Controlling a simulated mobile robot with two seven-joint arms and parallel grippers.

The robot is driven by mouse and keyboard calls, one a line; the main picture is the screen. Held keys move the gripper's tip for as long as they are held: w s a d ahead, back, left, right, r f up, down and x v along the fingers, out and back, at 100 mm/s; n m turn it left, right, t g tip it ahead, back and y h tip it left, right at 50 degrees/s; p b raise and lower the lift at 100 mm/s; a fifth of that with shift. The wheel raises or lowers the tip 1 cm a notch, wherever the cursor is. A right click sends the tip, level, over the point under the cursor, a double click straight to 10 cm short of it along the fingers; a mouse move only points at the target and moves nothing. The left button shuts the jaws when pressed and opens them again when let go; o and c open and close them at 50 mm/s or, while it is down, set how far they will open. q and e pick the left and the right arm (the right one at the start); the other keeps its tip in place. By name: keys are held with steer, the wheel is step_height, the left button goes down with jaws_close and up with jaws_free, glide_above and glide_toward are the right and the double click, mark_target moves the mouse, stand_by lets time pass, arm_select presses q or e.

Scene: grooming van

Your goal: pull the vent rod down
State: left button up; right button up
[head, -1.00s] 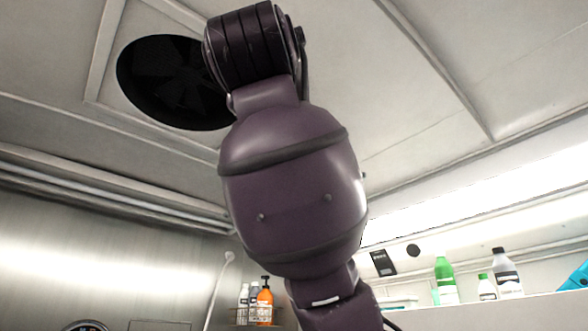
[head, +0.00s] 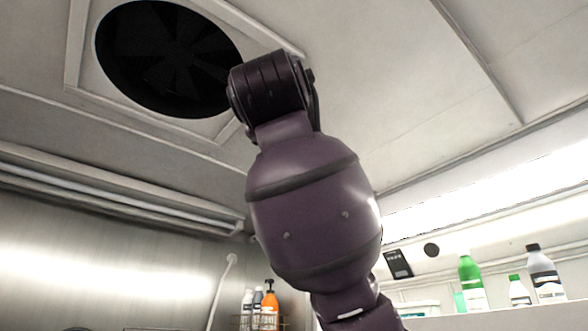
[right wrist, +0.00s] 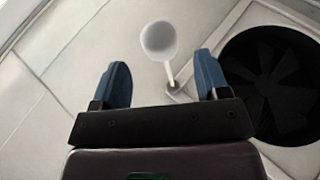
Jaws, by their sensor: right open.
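The vent rod (right wrist: 169,72) shows in the right wrist view as a short pale rod with a round white knob (right wrist: 158,40) at its end, beside the dark round vent fan. My right gripper (right wrist: 162,64) is open, its two blue fingers apart. The knob appears between and just beyond the fingertips, with no visible contact; its exact distance is hard to tell. In the head view my right arm rises toward the ceiling vent (head: 168,58), and neither the rod nor the gripper can be made out there. My left gripper is not in view.
The vent's fan also shows in the right wrist view (right wrist: 272,85), right of the fingers. An orange bottle (head: 269,308) stands in a wire rack low in the head view. A green bottle (head: 470,284) and others line a shelf at right. Ceiling panels are otherwise bare.

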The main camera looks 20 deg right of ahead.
steer(key=p+x, duration=0.2)
steer(key=x, duration=0.4)
steer(key=shift+c, duration=0.5)
